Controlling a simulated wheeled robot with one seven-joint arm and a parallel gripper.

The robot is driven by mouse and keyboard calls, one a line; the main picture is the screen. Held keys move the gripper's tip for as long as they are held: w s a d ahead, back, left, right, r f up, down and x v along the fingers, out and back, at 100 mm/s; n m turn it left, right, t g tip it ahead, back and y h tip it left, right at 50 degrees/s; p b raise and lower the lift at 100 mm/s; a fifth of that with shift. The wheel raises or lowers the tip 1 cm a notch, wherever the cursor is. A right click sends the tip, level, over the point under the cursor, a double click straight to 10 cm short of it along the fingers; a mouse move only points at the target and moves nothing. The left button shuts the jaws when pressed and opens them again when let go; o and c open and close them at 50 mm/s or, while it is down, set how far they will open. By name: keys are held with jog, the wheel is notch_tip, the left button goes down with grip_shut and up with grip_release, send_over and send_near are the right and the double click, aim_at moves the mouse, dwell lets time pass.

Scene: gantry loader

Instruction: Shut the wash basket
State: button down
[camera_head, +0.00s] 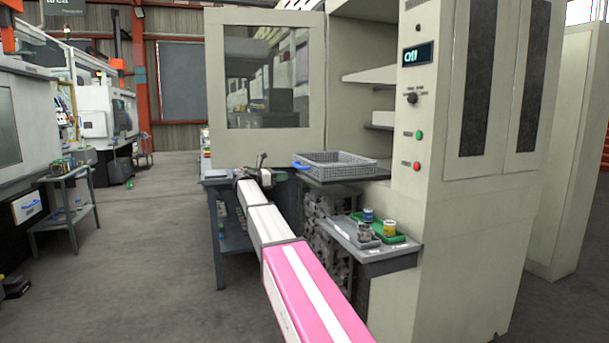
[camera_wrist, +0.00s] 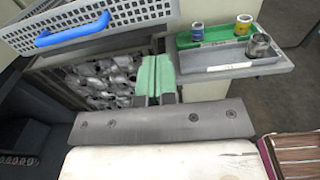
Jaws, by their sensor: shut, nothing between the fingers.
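The wash basket (camera_head: 338,167) is a grey perforated tray with a blue handle (camera_head: 300,165) on its left end. Its top looks open in the head view, and no lid can be made out. It rests on a dark ledge at the machine's opening. In the wrist view the basket (camera_wrist: 135,14) shows at the top left, with its handle (camera_wrist: 72,31) towards me. My gripper (camera_wrist: 155,70) has its green fingers together and holds nothing. It is apart from the basket, below and to the right of the handle in the wrist view.
A small side shelf (camera_head: 395,258) with a green tray and several small containers juts out at the right. A blue-grey table (camera_head: 217,235) stands left of the machine. The control panel (camera_head: 416,100) is at the upper right. Open floor lies at the left.

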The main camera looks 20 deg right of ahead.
aim_at(317, 172)
jog(key=d, duration=1.4)
jog(key=shift+w+r, duration=0.1)
jog(key=shift+w, duration=0.15)
jog(key=d, duration=1.1)
jog(key=w+d, duration=0.1)
jog(key=d, duration=2.3)
jog(key=shift+w, duration=0.15)
jog(key=shift+d+r, duration=0.1)
jog(key=shift+d, duration=0.05)
jog(key=a, duration=1.4)
jog(key=shift+s+a, duration=0.3)
jog(key=shift+a, duration=0.05)
